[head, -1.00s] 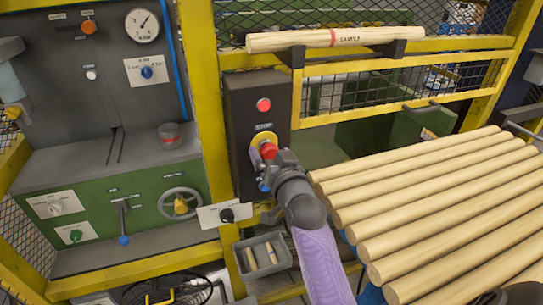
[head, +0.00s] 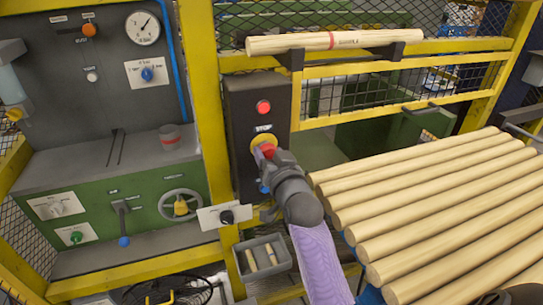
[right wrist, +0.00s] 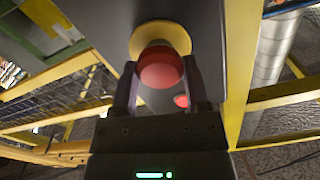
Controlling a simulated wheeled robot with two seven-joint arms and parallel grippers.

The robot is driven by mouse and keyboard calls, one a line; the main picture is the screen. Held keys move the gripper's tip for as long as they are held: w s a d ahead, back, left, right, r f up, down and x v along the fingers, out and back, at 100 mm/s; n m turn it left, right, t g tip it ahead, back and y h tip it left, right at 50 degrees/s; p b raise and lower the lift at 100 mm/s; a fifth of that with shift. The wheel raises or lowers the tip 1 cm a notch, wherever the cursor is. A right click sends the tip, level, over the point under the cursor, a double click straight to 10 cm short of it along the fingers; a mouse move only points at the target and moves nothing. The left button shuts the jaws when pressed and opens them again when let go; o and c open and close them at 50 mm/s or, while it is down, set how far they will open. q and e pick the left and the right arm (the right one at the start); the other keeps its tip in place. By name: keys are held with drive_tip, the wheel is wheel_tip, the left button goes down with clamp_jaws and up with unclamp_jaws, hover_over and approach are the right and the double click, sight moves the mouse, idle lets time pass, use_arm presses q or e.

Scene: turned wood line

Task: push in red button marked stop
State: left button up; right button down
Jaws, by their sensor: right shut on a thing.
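The red stop button (head: 269,149) sits on a yellow round plate (head: 258,140) on the dark control box (head: 243,103), under a label reading STOP. In the right wrist view the red button (right wrist: 161,70) stands in front of its yellow plate (right wrist: 140,36). My right gripper (head: 266,154) is at the button, with one finger on each side of it. In the right wrist view the fingers of my right gripper (right wrist: 159,85) are closed around the red button's sides. The button is partly hidden by the gripper in the head view. My left gripper is not in view.
A second red button or lamp (head: 263,107) is higher on the box. Pale wooden rods (head: 430,200) lie to the right of my arm. A yellow post (head: 203,100) stands left of the box. A small grey bin (head: 262,261) hangs below.

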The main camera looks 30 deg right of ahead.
drive_tip(key=shift+w+d+r, duration=0.1)
drive_tip(key=shift+w, duration=0.35)
drive_tip(key=shift+c, duration=1.8)
unclamp_jaws()
drive_tip(key=o, duration=0.3)
drive_tip(key=shift+w, duration=0.15)
drive_tip(key=shift+s, duration=0.2)
